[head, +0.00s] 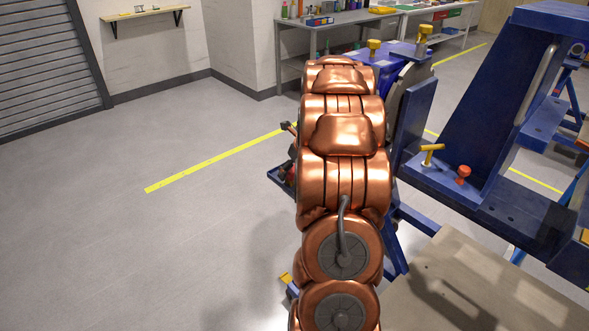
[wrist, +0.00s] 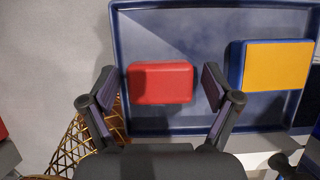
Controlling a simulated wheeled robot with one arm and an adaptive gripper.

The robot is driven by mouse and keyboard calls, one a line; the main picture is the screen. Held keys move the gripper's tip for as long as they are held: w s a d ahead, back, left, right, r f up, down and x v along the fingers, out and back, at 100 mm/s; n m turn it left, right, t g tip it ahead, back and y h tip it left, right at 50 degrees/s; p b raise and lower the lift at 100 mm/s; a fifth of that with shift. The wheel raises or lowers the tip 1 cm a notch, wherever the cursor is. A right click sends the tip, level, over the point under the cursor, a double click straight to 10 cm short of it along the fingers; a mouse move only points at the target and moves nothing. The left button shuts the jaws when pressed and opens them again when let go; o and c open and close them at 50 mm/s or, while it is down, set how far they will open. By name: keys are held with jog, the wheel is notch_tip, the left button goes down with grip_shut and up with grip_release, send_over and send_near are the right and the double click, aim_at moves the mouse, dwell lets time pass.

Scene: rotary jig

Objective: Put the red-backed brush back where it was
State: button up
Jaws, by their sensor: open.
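The red-backed brush (wrist: 160,84) shows its red back in the wrist view, inside a blue tray (wrist: 205,25). Its bristles are hidden. My gripper (wrist: 159,71) is open, with one finger to the left of the brush and one to the right, and a gap shows on each side. I cannot tell how far above the brush the fingers are.
A yellow-topped blue block (wrist: 276,66) lies in the tray to the right of the brush. A gold lattice object (wrist: 78,143) is at lower left. In the head view, a blue jig frame (head: 478,110) stands right of my arm; the floor to the left is clear.

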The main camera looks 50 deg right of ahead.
jog(key=b+v, duration=0.1)
jog(key=v, duration=1.1)
jog(key=s+a+n+g+y, duration=0.1)
jog(key=s+a+n, duration=0.1)
jog(key=a+n, duration=0.85)
jog(key=s+a+n+g+y, duration=0.1)
jog(key=s+a+n+g, duration=0.35)
jog(key=a, duration=1.15)
jog(key=s+a+f+n, duration=0.1)
jog(key=s+a+n, duration=0.5)
jog(key=s+n, duration=0.3)
jog(key=s+a+f+n+h, duration=0.1)
jog(key=s+a+f+n, duration=0.1)
jog(key=s+a+n, duration=0.5)
jog(key=s+n+g, duration=0.1)
jog(key=s+n, duration=0.1)
jog(key=n, duration=0.4)
jog(key=shift+s+a+h, duration=0.15)
jog(key=shift+a+h, duration=0.15)
